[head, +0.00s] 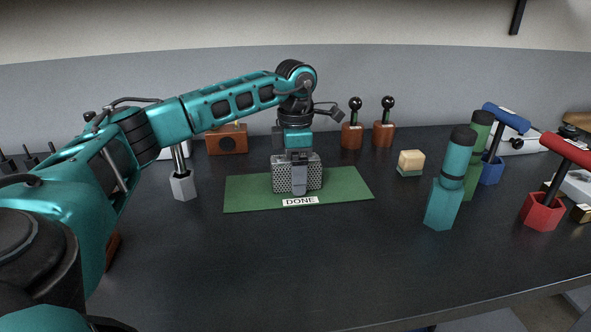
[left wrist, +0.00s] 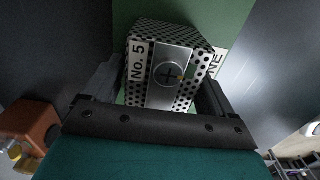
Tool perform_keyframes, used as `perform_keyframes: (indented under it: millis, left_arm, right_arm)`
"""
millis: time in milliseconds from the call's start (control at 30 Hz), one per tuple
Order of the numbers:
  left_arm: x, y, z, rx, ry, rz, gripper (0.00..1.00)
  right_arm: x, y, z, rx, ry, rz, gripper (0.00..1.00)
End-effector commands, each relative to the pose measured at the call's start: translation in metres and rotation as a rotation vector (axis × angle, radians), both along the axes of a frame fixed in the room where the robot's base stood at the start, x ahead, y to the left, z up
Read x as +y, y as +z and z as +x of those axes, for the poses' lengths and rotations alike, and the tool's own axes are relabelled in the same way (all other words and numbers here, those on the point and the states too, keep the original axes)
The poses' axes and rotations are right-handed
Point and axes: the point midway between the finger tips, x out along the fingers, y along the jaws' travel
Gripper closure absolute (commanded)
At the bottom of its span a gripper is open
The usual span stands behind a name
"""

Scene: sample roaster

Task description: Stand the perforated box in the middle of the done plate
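The perforated box (head: 314,180) is a silvery block dotted with dark holes. It appears upright on the green done plate (head: 245,197), near its middle, behind the white DONE label. In the left wrist view the box (left wrist: 140,77) shows a "No. 5" label and a grey strip with a round cross-marked knob. My left gripper (head: 297,176) points down over the box, one finger in front of it. In the left wrist view its fingers (left wrist: 160,95) straddle the box, with a narrow green gap beside the left finger, so it looks open. My right gripper is out of view.
A teal cylinder on a block (head: 445,190), a green one (head: 476,150), and blue (head: 491,170) and red (head: 542,212) T-handled tools stand to the right. A cream-topped block (head: 411,161) is nearer the plate. Two brown-based knobs (head: 352,135) stand behind. The front table is clear.

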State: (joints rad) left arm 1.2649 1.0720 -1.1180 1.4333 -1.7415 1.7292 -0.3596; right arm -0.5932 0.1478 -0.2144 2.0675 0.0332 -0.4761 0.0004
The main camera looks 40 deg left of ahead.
Motion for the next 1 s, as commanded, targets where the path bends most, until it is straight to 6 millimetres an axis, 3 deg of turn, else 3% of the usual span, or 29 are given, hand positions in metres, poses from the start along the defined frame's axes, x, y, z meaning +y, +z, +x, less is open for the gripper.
perform_keyframes:
  millis: [300,433,800,1000]
  left_arm:
    - [0.0,0.001,0.0,0.0,0.0,0.0,0.06]
    - [0.0,0.012,0.0,-0.001,0.0,-0.001,0.06]
    - [-0.001,0.089,0.001,-0.003,-0.001,-0.001,0.06]
    - [-0.001,0.116,0.001,-0.002,-0.001,0.0,0.06]
  right_arm:
    - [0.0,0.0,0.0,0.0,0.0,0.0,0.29]
    - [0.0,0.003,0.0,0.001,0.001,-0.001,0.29]
    - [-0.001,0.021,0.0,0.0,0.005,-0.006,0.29]
    - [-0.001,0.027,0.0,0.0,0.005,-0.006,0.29]
